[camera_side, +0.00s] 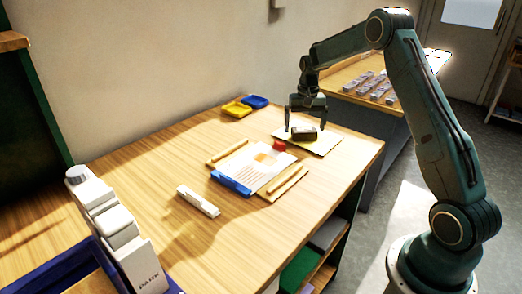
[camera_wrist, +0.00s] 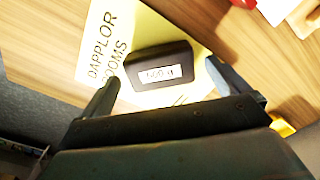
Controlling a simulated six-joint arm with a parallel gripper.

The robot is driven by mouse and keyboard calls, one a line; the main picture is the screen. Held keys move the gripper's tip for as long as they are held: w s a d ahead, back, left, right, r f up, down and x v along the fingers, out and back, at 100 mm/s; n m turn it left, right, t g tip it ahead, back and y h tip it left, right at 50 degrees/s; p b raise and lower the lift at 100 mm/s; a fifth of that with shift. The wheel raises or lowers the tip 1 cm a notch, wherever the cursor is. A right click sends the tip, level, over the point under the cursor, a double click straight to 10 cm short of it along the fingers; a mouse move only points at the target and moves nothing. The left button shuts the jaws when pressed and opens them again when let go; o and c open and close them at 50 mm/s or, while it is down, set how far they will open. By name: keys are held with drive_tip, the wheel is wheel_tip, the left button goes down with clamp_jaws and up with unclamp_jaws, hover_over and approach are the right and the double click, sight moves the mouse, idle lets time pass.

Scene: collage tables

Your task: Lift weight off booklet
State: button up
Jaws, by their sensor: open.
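The weight (camera_side: 304,133) is a dark block lying on the booklet (camera_side: 322,145) near the table's right side. In the wrist view the weight (camera_wrist: 158,68) has a white label that seems to read 500 g. The pale yellow booklet (camera_wrist: 107,32) lies under it with printed words, partly covered. My gripper (camera_side: 304,122) is open, pointing down over the weight. In the wrist view its fingers (camera_wrist: 160,88) stand on either side of the weight, apart from it at the left. I cannot tell whether the right finger touches.
A small red block (camera_side: 279,146) lies just left of the booklet. A printed sheet (camera_side: 256,163) has wooden strips and a blue bar (camera_side: 231,183) at its edges. Yellow (camera_side: 237,109) and blue (camera_side: 255,101) trays stand behind. A white stapler-like object (camera_side: 198,201) lies front left.

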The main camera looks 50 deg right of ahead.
sight(305, 129)
drive_tip(key=shift+f, duration=1.15)
drive_tip(key=shift+r, duration=0.1)
drive_tip(key=c, duration=1.4)
drive_tip(key=shift+o, duration=0.2)
drive_tip(key=shift+r, duration=0.1)
wheel_tip(305, 129, up, 20)
